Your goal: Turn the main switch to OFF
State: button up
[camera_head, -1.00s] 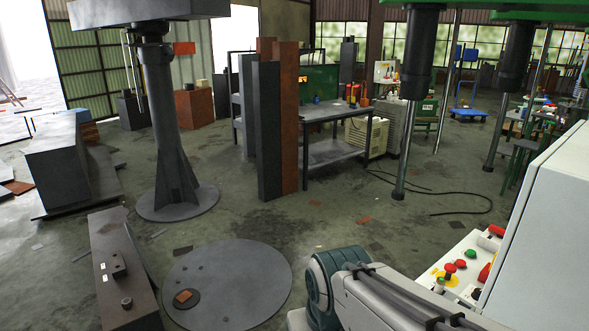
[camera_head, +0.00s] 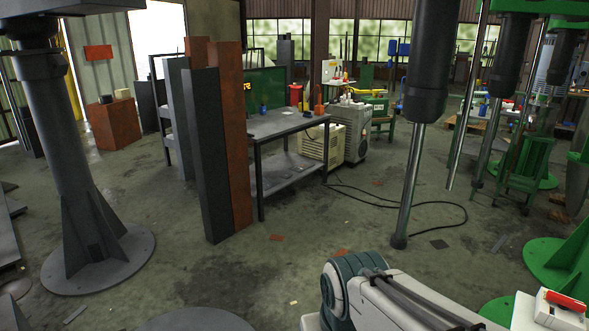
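No main switch can be made out in the head view now. A white box with a red top (camera_head: 561,302) shows at the lower right corner, beside a white surface (camera_head: 522,312) cut off by the frame edge. I cannot tell whether these belong to the switch's panel. Part of my own arm, pale with a dark teal joint, rises from the bottom edge right of centre.
A grey workbench (camera_head: 290,124) stands ahead, with tall dark and rust-coloured beams (camera_head: 210,150) at its left. A grey column (camera_head: 70,150) is at the left. A hanging dark cylinder (camera_head: 427,80) with a rod is right of centre. A black cable (camera_head: 400,205) lies on open floor.

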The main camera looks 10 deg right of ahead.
aim_at(564, 303)
jog(key=z, duration=0.5)
jog(key=i, duration=1.4)
jog(key=z, duration=1.95)
jog(key=i, duration=0.75)
jog(key=z, duration=0.7)
